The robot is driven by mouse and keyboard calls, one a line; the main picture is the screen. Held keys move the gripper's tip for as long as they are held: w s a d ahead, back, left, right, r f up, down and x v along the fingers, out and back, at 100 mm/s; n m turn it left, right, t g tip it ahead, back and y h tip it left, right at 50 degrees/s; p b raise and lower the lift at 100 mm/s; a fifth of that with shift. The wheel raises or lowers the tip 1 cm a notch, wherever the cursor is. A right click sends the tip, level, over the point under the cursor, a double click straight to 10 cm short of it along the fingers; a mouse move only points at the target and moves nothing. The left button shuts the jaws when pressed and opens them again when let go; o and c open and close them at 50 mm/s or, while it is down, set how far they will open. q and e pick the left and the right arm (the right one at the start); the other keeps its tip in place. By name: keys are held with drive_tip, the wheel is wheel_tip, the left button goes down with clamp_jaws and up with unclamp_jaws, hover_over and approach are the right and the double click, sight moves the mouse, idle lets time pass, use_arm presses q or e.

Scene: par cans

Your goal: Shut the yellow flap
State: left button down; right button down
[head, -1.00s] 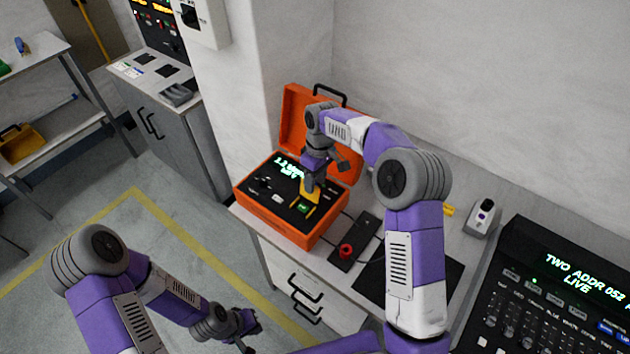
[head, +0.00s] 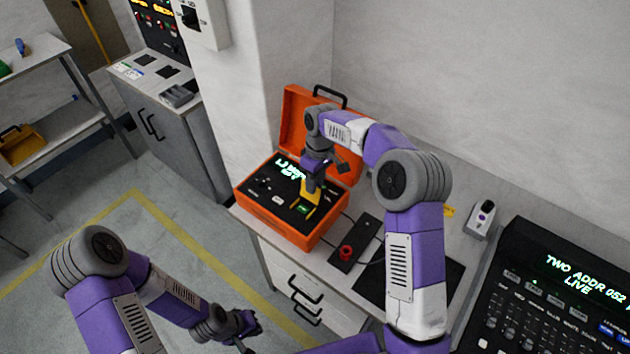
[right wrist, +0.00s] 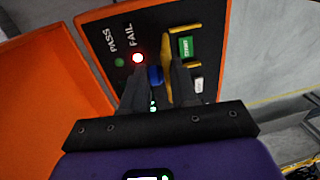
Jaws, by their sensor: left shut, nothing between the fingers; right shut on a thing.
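The yellow flap (head: 311,199) stands raised on the black panel of the orange case (head: 277,222). It also shows in the right wrist view (right wrist: 167,50), close against the fingers. My right gripper (head: 312,188) is down at the flap and is shut on it; the fingers partly hide it. A green button (head: 303,209) lies beside the flap, between yellow edges; in the right wrist view it is a lit green block (right wrist: 186,47). My left gripper (head: 252,325) is low at the front, away from the case, shut and empty.
The case's open orange lid (head: 292,117) stands behind the panel. A red knob (head: 346,252) on a black box is right of the case. In the right wrist view, a red lamp (right wrist: 138,58) glows by FAIL and a blue knob (right wrist: 155,75) shows between the fingers.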

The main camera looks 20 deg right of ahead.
sight(294, 222)
idle(0.3)
drive_tip(key=shift+s+a+r+t+h+b, duration=0.15)
drive_tip(key=shift+s+a+t+h+b, duration=0.35)
drive_tip(key=shift+b, duration=0.55)
drive_tip(key=s+a+t+h+b, duration=0.1)
drive_tip(key=t+h+b, duration=0.1)
drive_tip(key=b, duration=0.2)
drive_tip(key=s+a+f+t+h+b, duration=0.1)
drive_tip(key=a+t+h+b, duration=0.1)
drive_tip(key=h+b, duration=0.1)
drive_tip(key=s+a+f+t+h+b, duration=0.1)
drive_tip(key=a+t+h+b, duration=0.1)
drive_tip(key=b, duration=0.4)
drive_tip(key=shift+s+h, duration=0.25)
drive_tip(key=shift+h, duration=0.45)
drive_tip(key=shift+s+a+f+t+h+b, duration=0.1)
drive_tip(key=shift+s+f+t+h+b, duration=0.1)
drive_tip(key=shift+t+h+b, duration=0.15)
drive_tip(key=shift+s+a+f+t+h+b, duration=0.15)
drive_tip(key=shift+a+f+t+h+b, duration=0.2)
drive_tip(key=shift+t+h, duration=0.4)
drive_tip(key=shift+s+a+f+t+h, duration=0.25)
drive_tip(key=shift+f+t+h, duration=0.4)
drive_tip(key=shift+h, duration=0.25)
drive_tip(key=shift+s+a+f+t+h, duration=0.1)
drive_tip(key=shift+a+f+t+h, duration=0.1)
drive_tip(key=shift+f+t+h, duration=0.65)
drive_tip(key=shift+r+h, duration=0.2)
drive_tip(key=shift+h, duration=0.05)
